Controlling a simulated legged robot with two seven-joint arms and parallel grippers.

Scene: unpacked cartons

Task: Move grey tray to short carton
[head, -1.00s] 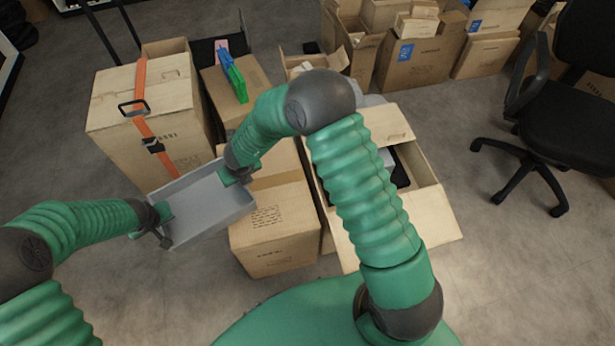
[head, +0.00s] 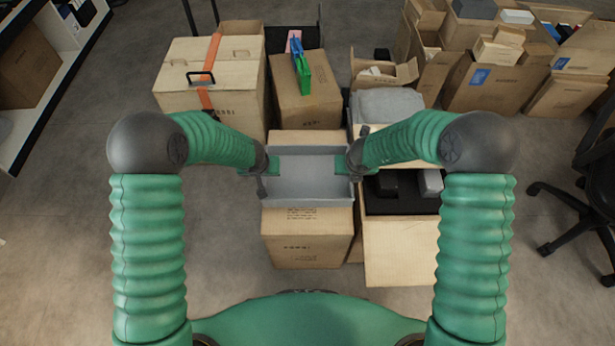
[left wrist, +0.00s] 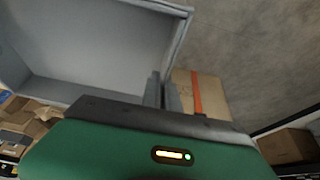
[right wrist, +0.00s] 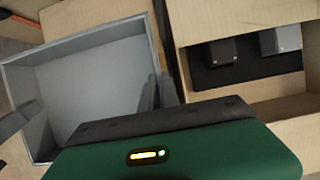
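The grey tray (head: 309,178) is a shallow open box, empty, in the middle of the head view. My left gripper (head: 262,170) is shut on its left wall and my right gripper (head: 353,165) is shut on its right wall. The tray also shows in the left wrist view (left wrist: 95,45) and the right wrist view (right wrist: 95,80). In the head view it appears over the short closed carton (head: 306,240); I cannot tell whether it touches the top.
An open carton (head: 402,250) with dark and grey items stands at the right. A taller carton with an orange strap (head: 185,75) and a carton with green and blue items (head: 310,98) stand behind. Shelving is at the left, an office chair (head: 590,200) at the right.

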